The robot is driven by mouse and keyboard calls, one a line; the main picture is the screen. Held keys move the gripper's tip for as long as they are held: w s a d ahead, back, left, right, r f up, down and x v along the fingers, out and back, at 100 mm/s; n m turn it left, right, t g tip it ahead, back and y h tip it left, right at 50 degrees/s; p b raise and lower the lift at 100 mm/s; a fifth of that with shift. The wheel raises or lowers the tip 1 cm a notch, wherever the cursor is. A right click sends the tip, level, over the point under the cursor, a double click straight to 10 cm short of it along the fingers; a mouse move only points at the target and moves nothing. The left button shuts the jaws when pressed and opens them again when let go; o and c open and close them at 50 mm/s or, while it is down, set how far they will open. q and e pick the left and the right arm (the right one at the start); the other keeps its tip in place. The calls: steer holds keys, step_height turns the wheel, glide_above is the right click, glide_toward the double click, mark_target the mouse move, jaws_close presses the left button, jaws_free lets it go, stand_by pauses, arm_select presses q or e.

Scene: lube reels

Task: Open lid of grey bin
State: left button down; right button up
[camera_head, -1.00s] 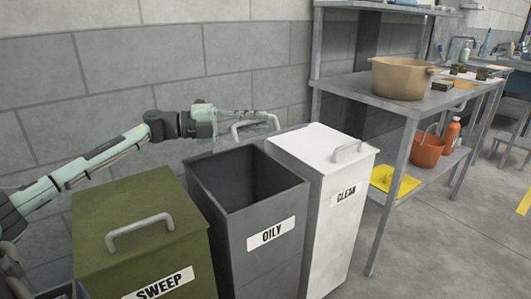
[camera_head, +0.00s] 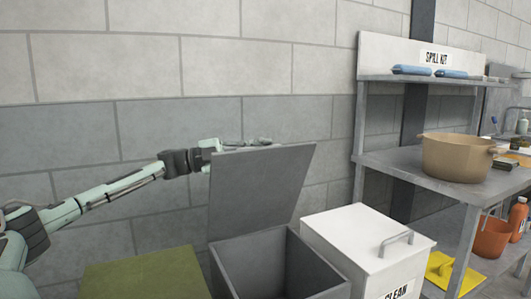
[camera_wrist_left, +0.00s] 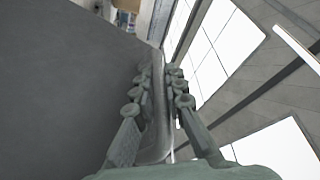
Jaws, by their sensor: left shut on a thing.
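The grey bin (camera_head: 262,268) stands open between the green and white bins. Its lid (camera_head: 258,190) stands up at the back edge, roughly upright, its broad grey face toward the head camera. My left gripper (camera_head: 240,143) is behind the lid's upper edge, partly hidden by it. In the left wrist view the fingers (camera_wrist_left: 160,70) are closed around a grey bar handle (camera_wrist_left: 158,130), beside the lid's flat grey surface (camera_wrist_left: 65,85). The handle is hidden by the lid in the head view. My right gripper is not in view.
The green bin (camera_head: 145,276) is at the left and the white CLEAN bin (camera_head: 350,237) at the right, both with lids shut. A metal shelf (camera_head: 385,162) with a tan pot (camera_head: 456,157) stands further right. A block wall (camera_head: 150,60) is close behind the bins.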

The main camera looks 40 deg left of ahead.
arm_select(q)
steer(key=shift+a, duration=0.2)
steer(key=c, duration=1.9)
jaws_free()
steer(key=shift+o, duration=0.2)
steer(key=v, duration=1.2)
